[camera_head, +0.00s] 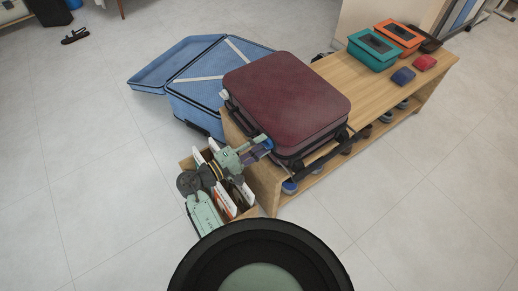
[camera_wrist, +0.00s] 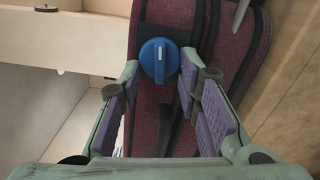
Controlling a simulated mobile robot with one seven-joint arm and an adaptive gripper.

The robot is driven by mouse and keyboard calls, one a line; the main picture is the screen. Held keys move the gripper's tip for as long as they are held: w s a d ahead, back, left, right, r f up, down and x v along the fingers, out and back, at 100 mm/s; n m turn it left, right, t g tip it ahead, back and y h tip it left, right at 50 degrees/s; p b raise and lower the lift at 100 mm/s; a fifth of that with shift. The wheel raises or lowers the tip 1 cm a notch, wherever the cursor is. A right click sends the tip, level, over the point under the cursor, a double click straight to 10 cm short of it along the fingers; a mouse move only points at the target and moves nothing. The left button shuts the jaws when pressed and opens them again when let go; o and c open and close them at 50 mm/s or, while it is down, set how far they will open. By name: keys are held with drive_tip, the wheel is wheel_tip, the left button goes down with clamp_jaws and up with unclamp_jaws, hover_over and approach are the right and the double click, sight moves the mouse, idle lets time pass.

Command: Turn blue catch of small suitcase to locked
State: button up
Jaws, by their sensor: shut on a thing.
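The small suitcase (camera_head: 287,98) is dark red and lies flat on the wooden bench. Its blue catch (camera_wrist: 158,60) is a round knob on the suitcase's side; in the wrist view its ridge stands upright, with a pale mark on the ridge. My gripper (camera_wrist: 160,66) has its fingertips on either side of the knob and is shut on it. In the head view my gripper (camera_head: 262,147) reaches the suitcase's near left corner and mostly hides the catch. The suitcase side (camera_wrist: 165,105) shows between the fingers.
A large open blue suitcase (camera_head: 200,85) lies on the floor behind. The bench (camera_head: 345,66) also holds a teal box (camera_head: 372,52), an orange box (camera_head: 398,37) and small blue and red items. A wooden box of folders (camera_head: 240,205) stands below my arm. Shoes sit underneath the bench.

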drive_tip(key=shift+m+b, duration=0.65)
drive_tip(key=shift+m, duration=0.35)
drive_tip(key=shift+r, duration=0.1)
drive_tip(key=o, duration=1)
drive_tip(key=shift+o, duration=0.2)
drive_tip(key=v, duration=1.2)
